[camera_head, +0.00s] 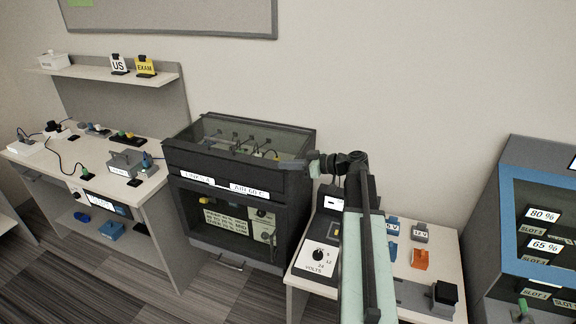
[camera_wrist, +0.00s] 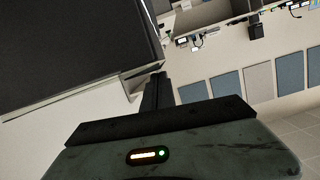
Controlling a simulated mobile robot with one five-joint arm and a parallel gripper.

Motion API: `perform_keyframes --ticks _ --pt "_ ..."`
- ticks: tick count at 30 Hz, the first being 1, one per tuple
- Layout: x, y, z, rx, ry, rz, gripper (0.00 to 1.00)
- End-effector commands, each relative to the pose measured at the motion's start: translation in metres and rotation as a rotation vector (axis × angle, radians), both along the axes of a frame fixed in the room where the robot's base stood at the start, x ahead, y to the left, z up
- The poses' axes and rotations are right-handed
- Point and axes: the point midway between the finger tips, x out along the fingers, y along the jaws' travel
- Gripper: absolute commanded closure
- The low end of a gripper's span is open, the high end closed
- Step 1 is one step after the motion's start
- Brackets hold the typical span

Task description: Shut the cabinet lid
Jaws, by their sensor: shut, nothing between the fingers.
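The black cabinet (camera_head: 226,192) stands against the wall in the middle of the head view. Its clear-paned lid (camera_head: 215,130) spans the top, with several small fittings showing through it. The lid looks down or nearly down; I cannot tell whether a gap remains. My gripper (camera_head: 288,164) is at the front right corner of the cabinet top, shut and empty. I cannot tell whether it touches the lid. In the wrist view my gripper (camera_wrist: 156,92) points past a large dark panel (camera_wrist: 70,45) on the left, probably part of the cabinet.
A workbench (camera_head: 150,187) with plugs and cables stands left of the cabinet. A low table (camera_head: 440,247) with a volts box (camera_head: 318,258) and small blocks stands to the right. A blue-framed cabinet (camera_head: 510,165) stands at the far right.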

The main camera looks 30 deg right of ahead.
Motion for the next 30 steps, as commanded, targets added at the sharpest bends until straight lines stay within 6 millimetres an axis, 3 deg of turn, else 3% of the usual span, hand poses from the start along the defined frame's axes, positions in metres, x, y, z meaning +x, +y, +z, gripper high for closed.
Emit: perform_keyframes --ticks 5,10,15,21,30 --pt "0.002 0.005 0.014 0.001 0.000 0.007 1.00" --pt "0.002 0.003 0.052 0.000 0.000 0.003 1.00" --pt "-0.034 -0.032 0.056 0.000 0.000 -0.004 1.00" --pt "-0.062 -0.058 0.063 -0.001 0.000 -0.003 1.00" --pt "-0.071 -0.066 0.064 0.000 0.000 -0.001 1.00"
